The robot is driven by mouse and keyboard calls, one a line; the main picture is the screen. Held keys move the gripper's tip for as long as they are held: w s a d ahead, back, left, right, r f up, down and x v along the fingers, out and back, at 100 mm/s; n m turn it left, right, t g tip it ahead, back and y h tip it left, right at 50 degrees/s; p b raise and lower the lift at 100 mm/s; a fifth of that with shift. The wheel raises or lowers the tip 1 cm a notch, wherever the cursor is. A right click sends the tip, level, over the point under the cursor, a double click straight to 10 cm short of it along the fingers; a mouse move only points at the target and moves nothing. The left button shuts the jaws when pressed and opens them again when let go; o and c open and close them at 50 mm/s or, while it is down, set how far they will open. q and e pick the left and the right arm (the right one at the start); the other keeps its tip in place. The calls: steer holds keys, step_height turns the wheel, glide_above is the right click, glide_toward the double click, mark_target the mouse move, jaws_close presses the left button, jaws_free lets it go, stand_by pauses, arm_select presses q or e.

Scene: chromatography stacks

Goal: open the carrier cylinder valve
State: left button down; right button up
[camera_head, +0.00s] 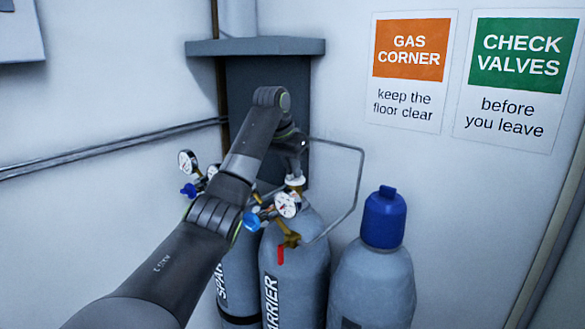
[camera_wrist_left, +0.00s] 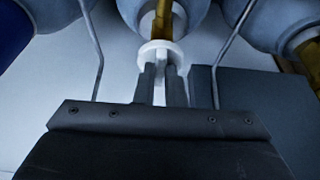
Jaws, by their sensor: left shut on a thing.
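The grey carrier cylinder (camera_head: 295,270) stands upright in the corner, lettered "CARRIER". Its white valve handwheel (camera_head: 295,181) is at the top, partly hidden by my arm. The wheel also shows in the left wrist view (camera_wrist_left: 175,48), on a brass valve stem (camera_wrist_left: 162,18). My left gripper (camera_head: 296,170) comes down over the valve from above. In the left wrist view its two fingers (camera_wrist_left: 162,82) are shut on the handwheel. A round gauge (camera_head: 287,204), a blue knob (camera_head: 251,221) and a red lever (camera_head: 281,255) sit on the regulator below. My right gripper is not in view.
A spare cylinder (camera_head: 238,280) stands close on the left, its gauge (camera_head: 187,161) beside my arm. A blue-capped cylinder (camera_head: 372,285) stands on the right. A thin bent metal tube (camera_head: 361,170) runs beside the valve. A dark panel (camera_head: 300,85) is behind.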

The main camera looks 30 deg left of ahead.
arm_select(q)
steer(key=shift+n, duration=0.5)
steer(key=n, duration=0.1)
steer(key=n+y, duration=0.1)
steer(key=n, duration=0.1)
steer(key=n+y, duration=0.1)
steer(key=shift+w+d+n+g, duration=0.1)
steer(key=shift+d+n+g, duration=0.2)
steer(key=shift+d, duration=0.05)
steer(key=n+y, duration=0.1)
steer(key=n, duration=0.2)
steer(key=n+g+y, duration=0.1)
steer(key=n, duration=0.2)
steer(key=shift+w+d, duration=0.15)
steer(key=shift+d, duration=0.05)
steer(key=n+g, duration=0.1)
steer(key=n, duration=0.3)
steer(key=n+g+y, duration=0.1)
steer(key=n, duration=0.1)
steer(key=shift+w+g, duration=0.25)
steer(key=shift+g, duration=0.05)
steer(key=shift+n, duration=0.4)
steer(key=c, duration=1.5)
jaws_free()
